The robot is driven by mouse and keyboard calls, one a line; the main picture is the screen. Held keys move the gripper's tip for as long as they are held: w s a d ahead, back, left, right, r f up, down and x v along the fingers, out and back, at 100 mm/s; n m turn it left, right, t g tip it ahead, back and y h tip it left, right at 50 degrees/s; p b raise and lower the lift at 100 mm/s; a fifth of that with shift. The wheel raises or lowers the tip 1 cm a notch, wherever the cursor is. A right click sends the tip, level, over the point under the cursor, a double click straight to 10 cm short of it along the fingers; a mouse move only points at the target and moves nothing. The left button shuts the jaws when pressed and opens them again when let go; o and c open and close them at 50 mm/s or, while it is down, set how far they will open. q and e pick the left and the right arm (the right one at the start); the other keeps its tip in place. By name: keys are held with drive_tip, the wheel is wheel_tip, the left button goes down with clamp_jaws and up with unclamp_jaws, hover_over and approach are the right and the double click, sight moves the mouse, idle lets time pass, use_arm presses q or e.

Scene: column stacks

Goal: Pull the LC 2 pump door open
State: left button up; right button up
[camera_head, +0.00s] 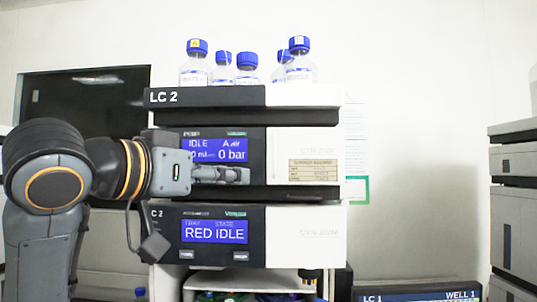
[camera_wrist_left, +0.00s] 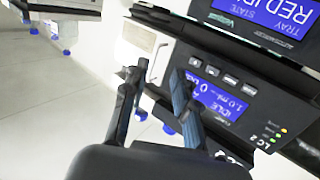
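The LC 2 pump module (camera_head: 255,145) is in the middle of the stack, with a blue display reading IDLE and 0 bar. Its white right part (camera_head: 300,150) bears a beige label. The door looks shut. Contact cannot be told. My right gripper is not in view.
Below the pump sits another module (camera_head: 290,238) reading RED IDLE. Several blue-capped bottles (camera_head: 247,68) stand on the LC 2 top. A second stack (camera_head: 512,190) is at the far right, and an LC 1 unit (camera_head: 420,296) is low in front.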

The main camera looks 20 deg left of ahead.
use_arm(q)
wheel_tip(320, 180, up, 3)
drive_tip(key=s, duration=0.3)
drive_tip(key=p, duration=0.5)
approach(269, 154)
drive_tip(key=shift+t, duration=0.3)
drive_tip(key=w+d, duration=0.4)
drive_tip(key=w, duration=0.1)
drive_tip(key=shift+d+f, duration=0.3)
drive_tip(key=shift+f, duration=0.1)
drive_tip(key=shift+w, duration=0.1)
drive_tip(key=shift+c, duration=0.5)
clamp_jaws()
